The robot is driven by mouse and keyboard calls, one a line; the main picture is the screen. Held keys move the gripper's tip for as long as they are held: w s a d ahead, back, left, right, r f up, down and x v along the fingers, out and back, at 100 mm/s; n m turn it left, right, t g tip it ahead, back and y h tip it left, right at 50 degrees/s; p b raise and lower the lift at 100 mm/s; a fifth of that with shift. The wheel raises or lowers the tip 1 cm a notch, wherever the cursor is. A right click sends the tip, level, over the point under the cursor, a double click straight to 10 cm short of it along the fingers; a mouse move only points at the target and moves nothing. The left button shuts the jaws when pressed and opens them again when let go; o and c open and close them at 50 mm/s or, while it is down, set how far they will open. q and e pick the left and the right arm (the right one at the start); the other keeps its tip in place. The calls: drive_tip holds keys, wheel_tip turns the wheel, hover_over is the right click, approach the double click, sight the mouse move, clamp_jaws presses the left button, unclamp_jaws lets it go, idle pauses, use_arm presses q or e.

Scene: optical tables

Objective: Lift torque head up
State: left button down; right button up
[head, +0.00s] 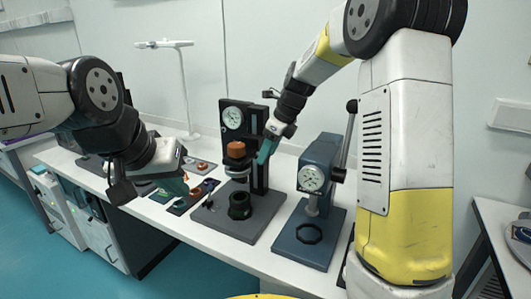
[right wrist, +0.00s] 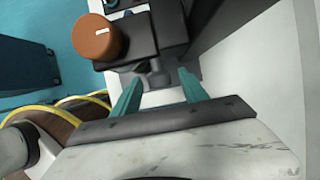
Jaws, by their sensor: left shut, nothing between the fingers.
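The torque head is the black block with a copper-orange knob (head: 236,149) on the middle test stand (head: 231,118), which carries a round dial. It sits above a black cup-like socket (head: 240,205) on the stand's base. In the right wrist view the head (right wrist: 150,40) is just beyond my right gripper (right wrist: 159,77). That gripper's teal fingers are apart, with a small grey part of the head visible between their tips; contact cannot be told. In the head view my right gripper (head: 264,152) is at the head's right side. My left gripper (head: 186,186) is shut and empty over the table's left part.
A blue-grey press (head: 322,165) with a dial and lever stands right of the test stand. Small parts on dark trays (head: 190,197) lie to the left. A white stand (head: 185,85) rises at the back. Little free room shows between the two machines.

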drive_tip(key=v, duration=0.7)
drive_tip(key=shift+r, duration=0.4)
drive_tip(key=shift+d, duration=0.1)
drive_tip(key=s+d+r+n, duration=0.1)
drive_tip(key=s+n, duration=0.2)
drive_tip(key=s, duration=0.1)
drive_tip(key=s+d+r+n+t, duration=0.1)
drive_tip(key=s+d+n, duration=0.1)
drive_tip(key=s+n, duration=0.2)
drive_tip(key=s+d+r+n, duration=0.1)
drive_tip(key=s+r+n, duration=0.1)
drive_tip(key=s, duration=0.3)
drive_tip(key=shift+d+n+t, duration=0.25)
drive_tip(key=shift+n+t, duration=0.05)
drive_tip(key=shift+n, duration=0.6)
drive_tip(key=s+d+f+n+t+h, duration=0.1)
drive_tip(key=s+f+n, duration=0.1)
drive_tip(key=s+n, duration=0.5)
drive_tip(key=s+d+f+n+t, duration=0.1)
drive_tip(key=s+n, duration=0.5)
drive_tip(key=s, duration=0.1)
drive_tip(key=shift+d+f+n+h, duration=0.35)
drive_tip(key=shift+f+n+h, duration=0.05)
